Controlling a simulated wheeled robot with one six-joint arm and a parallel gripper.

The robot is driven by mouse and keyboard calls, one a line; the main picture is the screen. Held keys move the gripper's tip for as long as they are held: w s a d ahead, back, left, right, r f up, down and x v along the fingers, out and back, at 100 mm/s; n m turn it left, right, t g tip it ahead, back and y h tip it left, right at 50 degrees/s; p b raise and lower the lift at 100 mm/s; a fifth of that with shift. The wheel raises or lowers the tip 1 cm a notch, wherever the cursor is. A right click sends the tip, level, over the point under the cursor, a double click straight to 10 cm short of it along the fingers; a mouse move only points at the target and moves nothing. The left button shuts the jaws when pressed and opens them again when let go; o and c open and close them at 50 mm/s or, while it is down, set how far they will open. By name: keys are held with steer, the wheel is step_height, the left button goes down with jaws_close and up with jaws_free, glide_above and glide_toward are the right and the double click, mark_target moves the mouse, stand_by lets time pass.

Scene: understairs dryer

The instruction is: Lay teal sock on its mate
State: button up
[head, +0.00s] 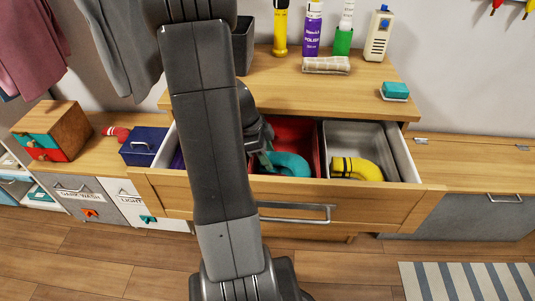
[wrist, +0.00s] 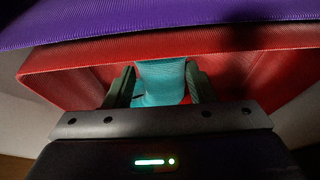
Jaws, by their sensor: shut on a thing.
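The teal sock (head: 290,164) shows as a curved shape at the red bin (head: 296,133) inside the open drawer. In the wrist view the teal sock (wrist: 161,82) is between the two fingers of my gripper (wrist: 163,92), which is shut on it. The red bin's wall (wrist: 220,42) stands just beyond the fingers. In the head view my gripper (head: 264,160) is at the left of the sock, partly hidden by my arm. I cannot tell whether the sock touches the bin floor. I cannot make out a second teal sock.
A yellow sock with black stripes (head: 356,168) lies in the grey bin (head: 397,152) at right. A purple bin (head: 177,160) is at left, mostly hidden. The drawer front (head: 370,198) juts out.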

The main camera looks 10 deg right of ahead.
steer(key=shift+f+b, duration=0.35)
steer(key=shift+b, duration=0.1)
steer(key=shift+f, duration=0.15)
steer(key=o, duration=1)
steer(key=shift+a+r+p, duration=0.1)
steer(key=shift+r+p, duration=0.7)
steer(key=shift+r, duration=0.15)
steer(key=p+v, duration=0.1)
steer(key=v, duration=1)
steer(key=shift+w+a, duration=0.1)
steer(key=shift+a, duration=0.1)
